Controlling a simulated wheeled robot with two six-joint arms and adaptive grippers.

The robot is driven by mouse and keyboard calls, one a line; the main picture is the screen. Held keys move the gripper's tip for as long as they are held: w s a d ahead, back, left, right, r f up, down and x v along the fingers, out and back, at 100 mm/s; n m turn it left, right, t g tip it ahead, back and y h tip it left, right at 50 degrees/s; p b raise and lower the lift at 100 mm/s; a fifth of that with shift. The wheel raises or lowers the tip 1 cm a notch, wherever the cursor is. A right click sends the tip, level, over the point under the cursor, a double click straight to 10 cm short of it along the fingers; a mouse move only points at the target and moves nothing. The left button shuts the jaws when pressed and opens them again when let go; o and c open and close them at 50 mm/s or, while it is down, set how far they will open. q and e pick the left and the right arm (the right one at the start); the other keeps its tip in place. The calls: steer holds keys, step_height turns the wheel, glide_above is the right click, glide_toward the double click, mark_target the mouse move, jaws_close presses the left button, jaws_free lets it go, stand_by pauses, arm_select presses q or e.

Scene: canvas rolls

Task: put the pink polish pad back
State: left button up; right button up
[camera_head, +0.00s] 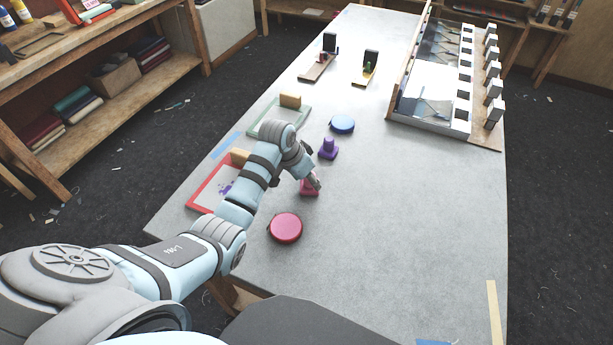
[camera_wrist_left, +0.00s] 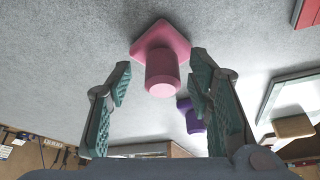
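The pink polish pad (camera_head: 309,190) sits on the grey table, beyond the red round tin (camera_head: 285,228). In the left wrist view the pink polish pad (camera_wrist_left: 161,48) shows a square base and a round knob. My left gripper (camera_head: 314,181) is right at the pad and partly covers it in the head view. In the left wrist view my left gripper (camera_wrist_left: 160,75) is open, with the knob between its fingers and a gap on each side. My right gripper is not in view.
A purple pad (camera_head: 328,151) and a blue round tin (camera_head: 342,122) stand beyond the pink pad. A red-framed board (camera_head: 198,199) and a green-framed board (camera_head: 262,129) lie to the left. A white slotted rack (camera_head: 432,118) is at the back right. The table's right front is mostly clear.

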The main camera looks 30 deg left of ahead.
arm_select(q)
steer(key=shift+w, duration=0.2)
steer(key=shift+r, duration=0.35)
steer(key=p+v, duration=0.1)
steer(key=v, duration=1)
steer(key=shift+p, duration=0.3)
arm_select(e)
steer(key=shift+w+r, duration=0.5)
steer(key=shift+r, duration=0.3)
arm_select(q)
steer(key=shift+s+a, duration=0.15)
